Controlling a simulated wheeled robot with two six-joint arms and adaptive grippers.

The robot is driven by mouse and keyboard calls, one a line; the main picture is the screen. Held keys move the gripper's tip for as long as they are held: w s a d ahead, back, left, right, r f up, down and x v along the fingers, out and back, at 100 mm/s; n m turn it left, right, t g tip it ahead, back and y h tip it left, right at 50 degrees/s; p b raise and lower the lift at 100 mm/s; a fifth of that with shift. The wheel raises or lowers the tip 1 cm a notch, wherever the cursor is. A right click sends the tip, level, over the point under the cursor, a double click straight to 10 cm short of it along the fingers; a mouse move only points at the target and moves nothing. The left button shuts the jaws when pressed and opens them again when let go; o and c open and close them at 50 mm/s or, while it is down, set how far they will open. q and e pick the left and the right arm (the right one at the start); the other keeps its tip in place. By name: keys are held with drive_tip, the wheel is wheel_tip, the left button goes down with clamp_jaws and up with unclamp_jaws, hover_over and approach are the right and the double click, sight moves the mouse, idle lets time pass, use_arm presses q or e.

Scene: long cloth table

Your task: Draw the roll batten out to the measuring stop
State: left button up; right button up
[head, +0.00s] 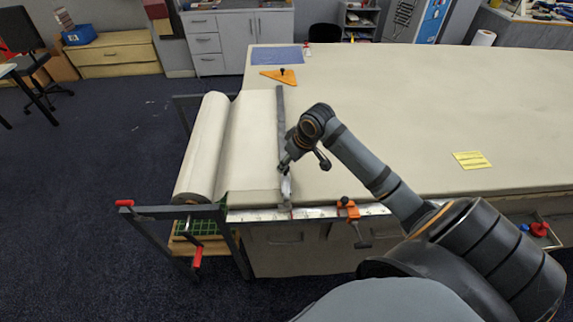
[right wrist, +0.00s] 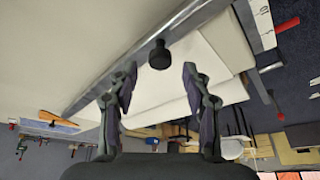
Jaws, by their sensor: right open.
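The roll batten (head: 281,110) is a long grey bar across the leading edge of the cream cloth drawn from the roll (head: 205,150). In the right wrist view the batten (right wrist: 100,88) runs diagonally, with a black knob (right wrist: 160,55) on it. My right gripper (right wrist: 160,68) is open, its two fingertips on either side of the knob with gaps; I cannot tell how deep the knob sits between them. In the head view the right gripper (head: 286,168) is over the batten's near part, hiding some of it. The orange measuring stop (head: 348,210) is on the ruler, right of the batten. My left gripper is out of view.
A white ruler (head: 313,213) runs along the table's front edge. An orange triangle (head: 279,75) and a blue mat (head: 277,55) lie at the far end. A yellow note (head: 471,160) lies at the right. The cloth table (head: 400,105) right of the batten is mostly clear.

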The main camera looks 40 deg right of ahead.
drive_tip(key=shift+x, duration=1.4)
clamp_jaws()
